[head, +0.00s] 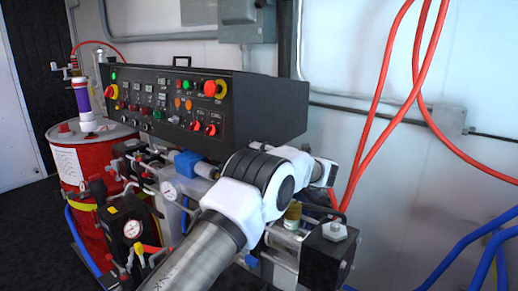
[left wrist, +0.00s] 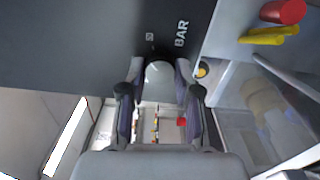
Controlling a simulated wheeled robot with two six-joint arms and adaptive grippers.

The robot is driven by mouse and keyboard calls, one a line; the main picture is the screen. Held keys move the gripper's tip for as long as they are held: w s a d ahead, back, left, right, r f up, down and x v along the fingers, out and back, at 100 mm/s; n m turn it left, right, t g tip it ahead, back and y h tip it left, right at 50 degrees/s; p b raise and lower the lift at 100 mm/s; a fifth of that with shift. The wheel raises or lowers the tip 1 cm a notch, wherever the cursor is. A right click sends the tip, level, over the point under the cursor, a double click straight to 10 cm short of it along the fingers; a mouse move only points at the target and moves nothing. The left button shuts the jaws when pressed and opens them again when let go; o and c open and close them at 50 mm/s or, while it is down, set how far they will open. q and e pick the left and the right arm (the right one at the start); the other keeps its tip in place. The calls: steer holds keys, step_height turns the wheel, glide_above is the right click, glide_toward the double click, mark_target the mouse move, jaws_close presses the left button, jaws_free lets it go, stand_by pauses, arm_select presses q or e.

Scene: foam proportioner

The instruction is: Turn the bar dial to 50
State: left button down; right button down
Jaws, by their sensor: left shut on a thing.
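The bar dial (left wrist: 160,73) is a pale round knob with a dark part at its top edge, set on a dark panel beside the printed word BAR. In the left wrist view my left gripper (left wrist: 160,77) has one fingertip on each side of the dial and is shut on it. A small pale mark sits on the panel just beyond the dial, too small to read. In the head view my own left arm hides the dial and my left gripper. My right gripper is in neither view.
A black control panel (head: 170,100) with buttons and switches stands behind my arm. A red drum (head: 85,165) is at left, with gauges and hoses near it. Red hoses (head: 400,100) hang at right. In the left wrist view, red and yellow parts (left wrist: 283,12) show at upper right.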

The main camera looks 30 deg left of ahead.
arm_select(q)
steer(key=shift+r+m+p, duration=0.1)
steer(key=shift+m+p, duration=0.5)
steer(key=shift+m, duration=0.7)
steer(key=c, duration=0.8)
jaws_free()
steer(key=shift+a, duration=0.1)
steer(key=d, duration=1.2)
steer(key=shift+s, duration=0.4)
